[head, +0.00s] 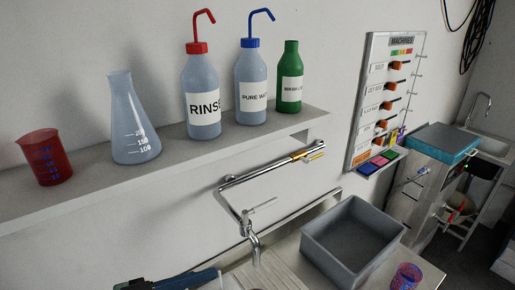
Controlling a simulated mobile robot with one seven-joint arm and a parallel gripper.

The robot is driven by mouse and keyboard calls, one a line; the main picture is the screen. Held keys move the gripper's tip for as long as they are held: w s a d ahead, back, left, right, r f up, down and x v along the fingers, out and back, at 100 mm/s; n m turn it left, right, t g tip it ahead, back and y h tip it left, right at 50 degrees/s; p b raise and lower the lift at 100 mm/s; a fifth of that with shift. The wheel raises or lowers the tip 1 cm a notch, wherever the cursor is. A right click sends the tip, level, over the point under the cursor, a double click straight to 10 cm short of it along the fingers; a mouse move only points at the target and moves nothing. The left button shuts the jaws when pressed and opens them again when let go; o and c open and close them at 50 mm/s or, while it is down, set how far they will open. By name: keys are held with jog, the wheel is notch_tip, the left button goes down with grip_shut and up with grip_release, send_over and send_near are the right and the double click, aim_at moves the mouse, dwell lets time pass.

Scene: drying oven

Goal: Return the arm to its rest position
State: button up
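My gripper and arm do not show for certain in the head view, so where the gripper is and whether it holds anything cannot be seen. A dark object with blue and green parts (170,281) is cut off by the bottom edge at the lower left; I cannot tell what it is.
A wall shelf (165,179) holds a red beaker (47,157), a flask (132,120) and several bottles. Below are a tap (254,240), a rail (272,170), a grey basin (352,240) and a patterned cup (406,277). A grey cabinet (420,172) stands right.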

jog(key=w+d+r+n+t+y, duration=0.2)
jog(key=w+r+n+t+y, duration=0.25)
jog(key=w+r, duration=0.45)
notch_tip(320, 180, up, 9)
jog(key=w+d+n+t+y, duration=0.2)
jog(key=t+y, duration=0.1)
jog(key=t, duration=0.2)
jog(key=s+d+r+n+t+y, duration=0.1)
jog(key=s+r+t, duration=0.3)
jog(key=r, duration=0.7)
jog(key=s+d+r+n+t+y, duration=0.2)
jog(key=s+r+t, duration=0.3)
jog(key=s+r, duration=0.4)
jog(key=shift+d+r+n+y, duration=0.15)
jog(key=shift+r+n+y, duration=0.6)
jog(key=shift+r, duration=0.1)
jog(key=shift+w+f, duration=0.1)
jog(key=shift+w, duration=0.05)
